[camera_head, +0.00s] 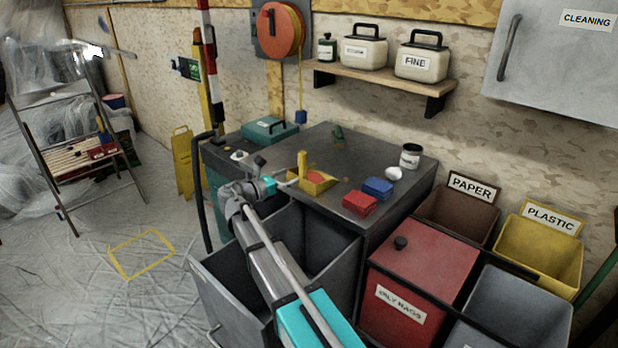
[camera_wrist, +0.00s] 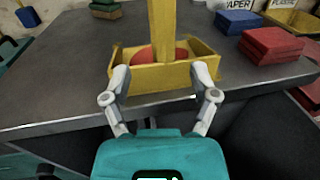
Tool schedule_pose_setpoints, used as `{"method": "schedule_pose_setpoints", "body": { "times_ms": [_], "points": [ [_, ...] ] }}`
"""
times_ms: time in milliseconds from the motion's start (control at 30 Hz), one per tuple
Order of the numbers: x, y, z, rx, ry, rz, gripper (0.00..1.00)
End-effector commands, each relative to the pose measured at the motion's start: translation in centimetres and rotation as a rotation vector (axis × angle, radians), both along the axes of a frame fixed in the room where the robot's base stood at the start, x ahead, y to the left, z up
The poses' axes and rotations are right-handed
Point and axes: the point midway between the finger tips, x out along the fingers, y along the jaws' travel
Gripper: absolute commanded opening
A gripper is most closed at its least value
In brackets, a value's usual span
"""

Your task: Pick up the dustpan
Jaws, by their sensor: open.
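The yellow dustpan (camera_head: 318,188) sits on the dark grey workbench top (camera_head: 338,145), near its front edge. Its handle stands upright, and something red lies inside the pan. In the wrist view the dustpan (camera_wrist: 145,82) is straight ahead, with its handle rising between the fingers. My gripper (camera_wrist: 163,80) is open and empty. Its two fingertips are spread before the near side of the pan; whether they touch it I cannot tell. In the head view my gripper (camera_head: 287,184) is just left of the dustpan and partly hidden by my wrist.
A teal case (camera_head: 269,130) is at the back left. An open grey drawer or bin (camera_head: 335,240) lies under my arm.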

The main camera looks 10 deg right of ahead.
Motion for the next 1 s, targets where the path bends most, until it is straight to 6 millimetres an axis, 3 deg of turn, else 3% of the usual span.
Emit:
{"method": "schedule_pose_setpoints", "body": {
  "times_ms": [433,800,1000],
  "points": [
    [0.2,-0.4,0.0,0.0,0.0,0.0,0.77],
    [1.6,-3.9,0.1,0.0,0.0,0.0,0.77],
    [2.0,-4.8,0.1,0.0,0.0,0.002,0.77]
  ]
}}
